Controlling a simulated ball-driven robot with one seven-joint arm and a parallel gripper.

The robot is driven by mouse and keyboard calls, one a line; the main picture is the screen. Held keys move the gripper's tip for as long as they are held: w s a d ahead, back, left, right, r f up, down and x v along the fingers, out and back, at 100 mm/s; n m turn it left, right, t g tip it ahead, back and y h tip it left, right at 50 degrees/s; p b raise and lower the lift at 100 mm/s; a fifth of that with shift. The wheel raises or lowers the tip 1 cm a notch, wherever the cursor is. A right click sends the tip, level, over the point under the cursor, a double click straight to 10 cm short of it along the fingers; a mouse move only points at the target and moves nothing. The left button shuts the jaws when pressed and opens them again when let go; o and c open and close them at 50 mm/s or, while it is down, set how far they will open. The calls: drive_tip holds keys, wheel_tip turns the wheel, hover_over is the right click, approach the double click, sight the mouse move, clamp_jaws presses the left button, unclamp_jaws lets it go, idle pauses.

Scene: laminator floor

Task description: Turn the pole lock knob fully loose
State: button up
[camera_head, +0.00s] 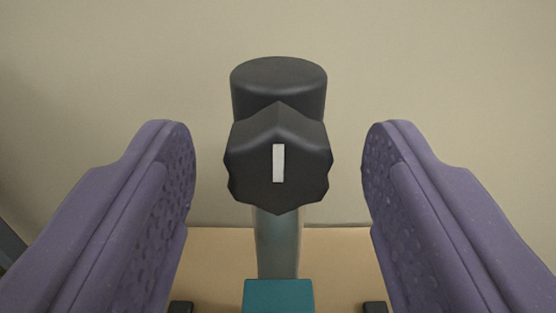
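The pole lock knob (253,168) is a black, lobed knob with a white mark on its face. The white mark stands upright, close to vertical. The knob sits in front of a black cylindrical cap (278,78) at the top of a grey-green pole (278,245). My gripper (279,160) is open, with one purple textured finger on each side of the knob. A clear gap shows between each finger and the knob, so neither appears to touch it.
A teal block (278,296) is at the bottom centre, in front of the pole. Small dark pieces show at the bottom on both sides of it. A tan surface (335,258) lies below a plain beige wall (450,70). A dark edge (12,245) shows at the far left.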

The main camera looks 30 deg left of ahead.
drive_tip(key=c, duration=1)
drive_tip(key=shift+n, duration=0.3)
drive_tip(key=n, duration=0.3)
drive_tip(key=shift+f+n, duration=0.1)
drive_tip(key=shift+n, duration=0.2)
drive_tip(key=n, duration=0.4)
drive_tip(key=shift+s+a, duration=0.1)
drive_tip(key=n, duration=0.5)
drive_tip(key=shift+f, duration=0.15)
drive_tip(key=n, duration=0.4)
drive_tip(key=shift+n, duration=0.3)
